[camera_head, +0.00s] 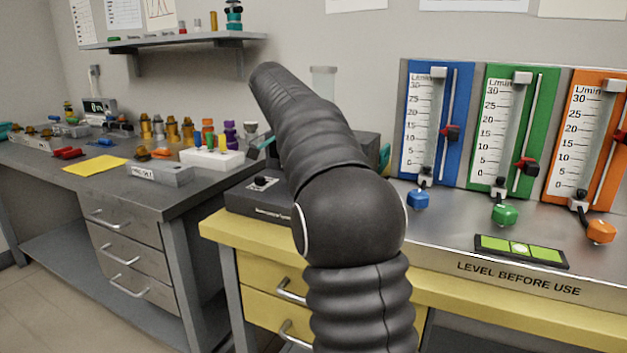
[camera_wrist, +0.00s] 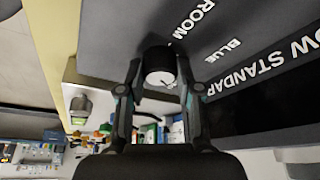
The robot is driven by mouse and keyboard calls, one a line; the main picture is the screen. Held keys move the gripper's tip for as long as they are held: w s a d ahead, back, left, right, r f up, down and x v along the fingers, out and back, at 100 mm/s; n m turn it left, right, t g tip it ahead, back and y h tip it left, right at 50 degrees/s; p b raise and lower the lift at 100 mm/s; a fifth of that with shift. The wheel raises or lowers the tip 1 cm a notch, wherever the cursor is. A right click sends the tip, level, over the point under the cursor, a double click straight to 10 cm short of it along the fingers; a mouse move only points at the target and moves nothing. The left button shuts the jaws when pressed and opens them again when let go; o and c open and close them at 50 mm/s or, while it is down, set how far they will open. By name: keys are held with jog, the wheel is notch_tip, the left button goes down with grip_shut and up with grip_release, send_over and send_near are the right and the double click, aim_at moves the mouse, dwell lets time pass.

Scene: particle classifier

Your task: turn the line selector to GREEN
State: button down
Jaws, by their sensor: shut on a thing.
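In the wrist view the line selector is a round black knob (camera_wrist: 158,58) with a pale end face, standing out from a dark panel (camera_wrist: 228,22). The words ROOM and BLUE are printed beside it. GREEN cannot be read in either view. A small dark mark shows on the knob's face, but I cannot tell which label it points to. My gripper (camera_wrist: 157,72) has one finger on each side of the knob and is shut on it. In the head view my arm hides the gripper's hold and the knob.
In the head view, blue (camera_head: 455,165), green (camera_head: 540,120) and orange (camera_head: 603,90) flowmeter panels stand at the right. A small black box with a knob (camera_head: 262,183) lies left of my arm. The grey bench (camera_head: 60,175) at the left holds many small fittings.

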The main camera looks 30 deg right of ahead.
jog(key=shift+f, duration=0.1)
jog(key=c, duration=0.8)
grip_release()
jog(key=shift+o, duration=0.2)
jog(key=shift+r, duration=0.2)
jog(key=shift+a+r, duration=0.15)
jog(key=shift+r, duration=0.1)
jog(key=shift+v, duration=1.1)
jog(key=w+a, duration=0.1)
jog(key=a, duration=0.2)
jog(key=w+a, duration=0.1)
jog(key=a, duration=0.3)
jog(key=w+a, duration=0.1)
jog(key=a, duration=0.3)
jog(key=shift+w+a, duration=0.2)
jog(key=shift+w, duration=0.2)
